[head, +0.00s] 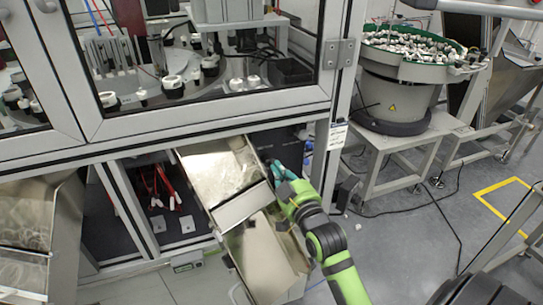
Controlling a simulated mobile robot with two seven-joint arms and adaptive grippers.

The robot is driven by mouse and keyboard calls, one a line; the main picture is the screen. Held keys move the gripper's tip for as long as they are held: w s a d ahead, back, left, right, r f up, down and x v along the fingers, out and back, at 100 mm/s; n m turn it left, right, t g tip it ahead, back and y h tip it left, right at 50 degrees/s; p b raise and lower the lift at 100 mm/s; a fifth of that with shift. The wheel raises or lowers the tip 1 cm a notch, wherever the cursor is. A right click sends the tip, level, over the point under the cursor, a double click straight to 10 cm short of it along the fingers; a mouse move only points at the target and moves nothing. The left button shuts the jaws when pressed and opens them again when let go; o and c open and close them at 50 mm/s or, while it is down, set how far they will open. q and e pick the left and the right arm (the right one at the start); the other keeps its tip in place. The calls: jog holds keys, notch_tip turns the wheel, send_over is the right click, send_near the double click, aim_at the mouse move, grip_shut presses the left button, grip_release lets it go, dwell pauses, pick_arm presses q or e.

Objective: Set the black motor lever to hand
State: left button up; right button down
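My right arm comes in from the bottom, green and dark grey, and reaches into the open lower bay of the machine. My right gripper (284,183) is at its far end, mostly hidden behind my own wrist; I cannot see whether its fingers are open or shut. A teal-blue housing (283,171), which looks like a motor, sits in the bay just beyond the gripper. Touching or apart, I cannot tell. I cannot make out the black lever; it may be hidden by the gripper. My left gripper is not in view.
A metal chute (220,172) slopes out of the bay left of my gripper, with a lower metal bin (262,262) below it. A grey frame post (331,150) stands close on the right. A bowl feeder (405,85) stands farther right, with open floor before it.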

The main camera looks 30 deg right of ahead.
aim_at(273, 161)
jog(key=w, duration=0.4)
jog(key=shift+d+r+p, duration=0.15)
jog(key=shift+d+p, duration=0.15)
jog(key=shift+d, duration=0.05)
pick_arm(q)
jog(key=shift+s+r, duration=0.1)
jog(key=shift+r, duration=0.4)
pick_arm(e)
jog(key=shift+w, duration=0.35)
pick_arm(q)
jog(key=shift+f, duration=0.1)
